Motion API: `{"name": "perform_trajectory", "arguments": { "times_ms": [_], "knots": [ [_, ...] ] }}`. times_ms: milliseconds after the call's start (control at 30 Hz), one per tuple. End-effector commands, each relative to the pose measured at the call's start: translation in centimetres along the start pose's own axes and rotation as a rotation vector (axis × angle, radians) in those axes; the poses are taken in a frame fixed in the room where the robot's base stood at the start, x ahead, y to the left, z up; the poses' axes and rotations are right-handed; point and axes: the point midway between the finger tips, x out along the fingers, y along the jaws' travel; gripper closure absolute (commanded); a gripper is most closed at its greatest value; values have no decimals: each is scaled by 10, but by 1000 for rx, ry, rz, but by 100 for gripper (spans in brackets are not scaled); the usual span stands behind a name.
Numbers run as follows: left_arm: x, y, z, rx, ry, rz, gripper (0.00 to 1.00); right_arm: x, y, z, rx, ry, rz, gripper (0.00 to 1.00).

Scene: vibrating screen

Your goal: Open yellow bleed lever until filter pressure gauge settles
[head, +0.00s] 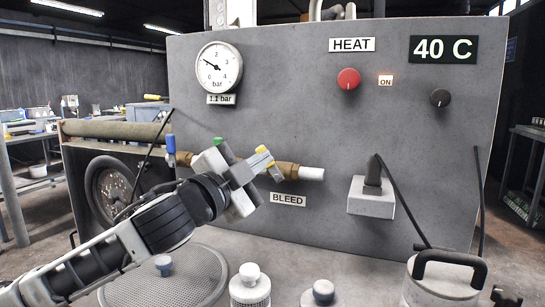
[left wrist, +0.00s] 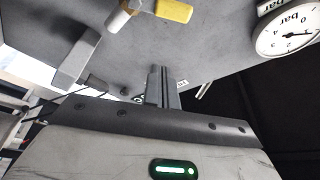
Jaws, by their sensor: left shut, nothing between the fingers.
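The yellow bleed lever (head: 276,173) sits on a brass valve with a white outlet pipe, above the BLEED label on the grey panel. My left gripper (head: 263,161) is shut and empty, and its fingers overlap part of the lever in the head view. In the left wrist view the shut fingers (left wrist: 163,88) point at the panel, and the yellow lever (left wrist: 174,11) lies at the top, visibly apart from them. The filter pressure gauge (head: 219,69) has its needle toward the upper left, and its label (head: 221,99) reads 1.1 bar. My right gripper is not in view.
A blue-handled valve (head: 171,150) is left of the bleed valve. A red HEAT knob (head: 348,79) and a 40 C display (head: 443,49) are above. A socket box with a cable (head: 371,200) is right.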

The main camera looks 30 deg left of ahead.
Motion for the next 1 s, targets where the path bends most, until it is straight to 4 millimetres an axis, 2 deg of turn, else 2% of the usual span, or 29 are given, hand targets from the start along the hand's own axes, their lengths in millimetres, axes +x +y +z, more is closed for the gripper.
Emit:
{"name": "perform_trajectory", "arguments": {
  "times_ms": [233,567,700,1000],
  "knots": [
    [38,-4,-2,-4,0,-4,100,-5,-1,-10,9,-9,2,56],
    [82,-2,-2,-2,0,-1,100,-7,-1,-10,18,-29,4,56],
    [74,3,18,2,-5,3,100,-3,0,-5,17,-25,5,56],
    [66,2,38,0,-3,2,100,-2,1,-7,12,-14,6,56]
  ]
}}
